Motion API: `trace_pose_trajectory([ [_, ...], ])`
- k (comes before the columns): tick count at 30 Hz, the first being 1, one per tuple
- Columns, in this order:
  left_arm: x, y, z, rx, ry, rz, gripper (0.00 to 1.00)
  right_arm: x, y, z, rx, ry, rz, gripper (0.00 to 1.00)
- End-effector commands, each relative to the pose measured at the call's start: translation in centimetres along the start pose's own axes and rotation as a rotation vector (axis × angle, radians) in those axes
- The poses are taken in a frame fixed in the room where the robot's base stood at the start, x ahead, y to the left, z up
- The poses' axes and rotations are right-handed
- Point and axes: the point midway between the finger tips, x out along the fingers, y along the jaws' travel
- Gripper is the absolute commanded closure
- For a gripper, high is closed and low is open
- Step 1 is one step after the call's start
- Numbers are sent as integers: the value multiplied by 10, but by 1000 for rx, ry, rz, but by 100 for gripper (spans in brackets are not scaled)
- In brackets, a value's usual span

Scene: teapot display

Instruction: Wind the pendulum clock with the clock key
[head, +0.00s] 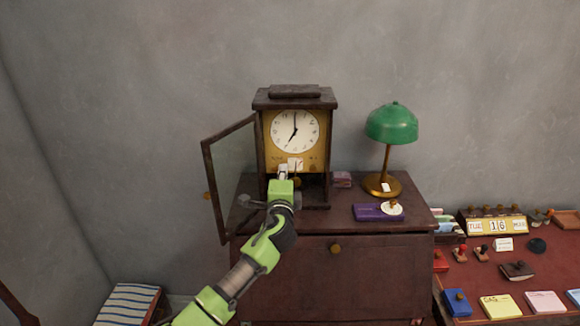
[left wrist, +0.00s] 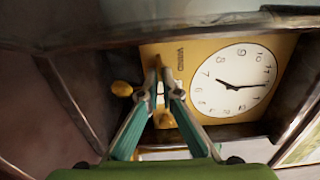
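The pendulum clock (head: 327,103) stands upright on the cabinet, its glass door (head: 230,170) swung open to the left. Its white dial (head: 295,131) is above a brass plate. My left gripper (head: 283,170) is in front of the lower left of this plate. In the left wrist view the plate appears turned sideways, and the left fingertips (left wrist: 161,78) are close together by the WIND label. A small brass piece, apparently the clock key (left wrist: 158,63), shows between them. Whether it sits in a hole is hidden. My right gripper is not in view.
A lower table at right has a date display (head: 495,227), stamps and cards. The open door limits room on the clock's left.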

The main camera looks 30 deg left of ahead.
Motion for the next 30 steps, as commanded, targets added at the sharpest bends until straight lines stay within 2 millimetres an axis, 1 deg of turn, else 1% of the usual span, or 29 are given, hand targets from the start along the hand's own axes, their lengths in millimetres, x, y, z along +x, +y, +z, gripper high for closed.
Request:
trace_pose_trajectory([
  [1,2,-8,4,30,-6,-11,100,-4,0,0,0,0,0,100],
  [10,2,-7,4,141,-8,-13,100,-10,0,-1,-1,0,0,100],
  [26,3,-9,5,163,-10,-18,100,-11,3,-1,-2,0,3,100],
  [28,3,-9,5,163,-10,-18,83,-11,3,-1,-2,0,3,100],
  [29,3,-9,5,163,-10,-18,79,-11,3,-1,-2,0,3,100],
  [30,3,-8,5,162,-10,-17,79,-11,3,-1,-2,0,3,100],
])
